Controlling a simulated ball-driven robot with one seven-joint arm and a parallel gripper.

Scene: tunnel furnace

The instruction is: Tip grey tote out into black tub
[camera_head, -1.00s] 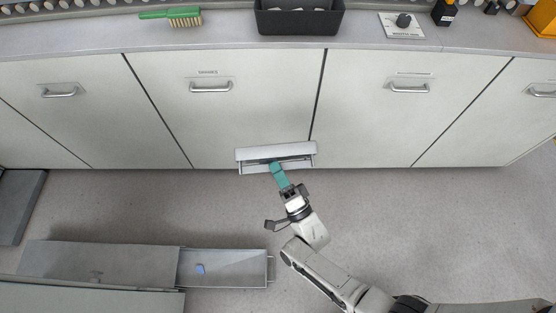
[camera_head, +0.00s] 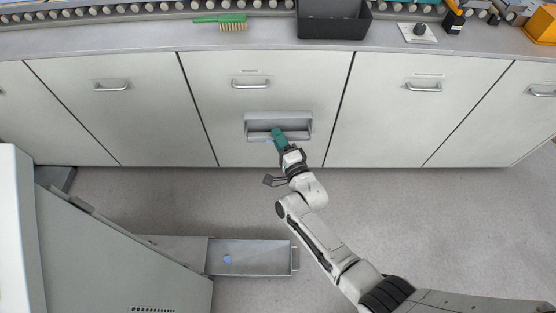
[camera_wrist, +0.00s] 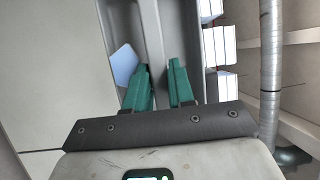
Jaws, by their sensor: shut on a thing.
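The grey tote (camera_head: 252,125) hangs in front of the light cabinet doors, with its hollow side partly facing the head camera. My gripper (camera_head: 279,134) is shut on the tote's near wall, close to the middle. In the wrist view the teal fingers (camera_wrist: 158,85) stand either side of that grey wall (camera_wrist: 154,45). A light blue piece (camera_wrist: 124,65) shows beside the left finger; a small blue spot shows by the gripper in the head view. I cannot tell exactly how it rests. The black tub (camera_head: 333,27) stands upright on the counter, above and right of the tote; its floor is mostly hidden.
The counter (camera_head: 130,38) also holds a green brush (camera_head: 222,20), a dial plate (camera_head: 418,32) and a black-and-yellow bottle (camera_head: 453,20). Rollers run behind. An open drawer (camera_head: 262,262) with a blue piece (camera_head: 228,259) juts out low at left, beside a grey cabinet (camera_head: 110,260).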

